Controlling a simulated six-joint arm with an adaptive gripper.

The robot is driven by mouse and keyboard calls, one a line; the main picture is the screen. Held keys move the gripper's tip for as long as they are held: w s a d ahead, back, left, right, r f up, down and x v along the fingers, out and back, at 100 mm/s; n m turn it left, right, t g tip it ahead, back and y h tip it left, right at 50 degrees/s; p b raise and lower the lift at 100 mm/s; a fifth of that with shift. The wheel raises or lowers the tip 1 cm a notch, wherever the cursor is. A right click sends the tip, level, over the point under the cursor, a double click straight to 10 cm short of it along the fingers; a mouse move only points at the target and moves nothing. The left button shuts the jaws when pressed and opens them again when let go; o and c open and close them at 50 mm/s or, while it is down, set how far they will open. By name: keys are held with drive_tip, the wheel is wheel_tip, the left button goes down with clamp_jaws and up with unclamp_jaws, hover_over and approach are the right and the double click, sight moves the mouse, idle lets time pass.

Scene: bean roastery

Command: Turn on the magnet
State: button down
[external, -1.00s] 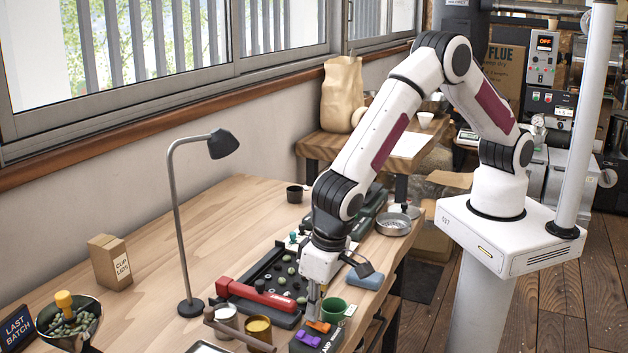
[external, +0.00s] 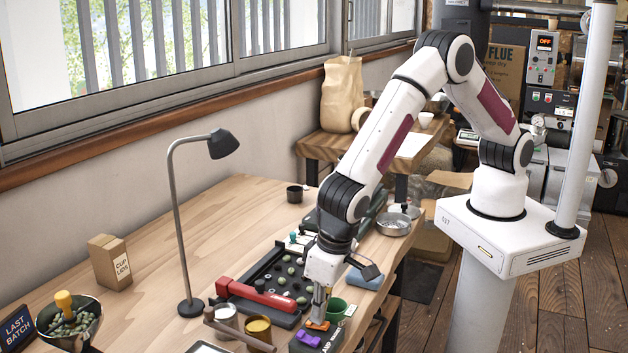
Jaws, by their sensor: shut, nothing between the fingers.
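A dark switch box (external: 303,346) stands near the front edge of the table, with an orange rocker (external: 319,325) and a purple rocker (external: 308,340) on top. A label runs along its side, too small to read surely; I cannot tell which rocker works the magnet. My gripper (external: 318,322) points down with its fingers shut and empty. Its tips are at the orange rocker, seemingly touching it, and hide part of it. The purple rocker lies clear of the fingers, nearer the camera.
A black tray (external: 254,280) with green beans and a red bar (external: 256,294) lies to the left.

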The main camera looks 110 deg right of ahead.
idle(0.4)
wheel_tip(320, 180, up, 14)
drive_tip(key=w+d, duration=0.1)
idle(0.7)
drive_tip(key=shift+d, duration=0.1)
idle(0.5)
drive_tip(key=s+d+r+n+t, duration=0.1)
drive_tip(key=s+d+r+n, duration=0.2)
drive_tip(key=s, duration=0.8)
drive_tip(key=s+d+r+n+t+y, duration=0.1)
drive_tip(key=s+d+r+n, duration=0.2)
drive_tip(key=s, duration=0.9)
drive_tip(key=s+d+r+n+t, duration=0.2)
drive_tip(key=s+d+r+n, duration=0.1)
drive_tip(key=s+d+r, duration=0.5)
drive_tip(key=shift+s+d+r, duration=0.15)
drive_tip(key=shift+s+r, duration=0.85)
drive_tip(key=shift+s, duration=1.1)
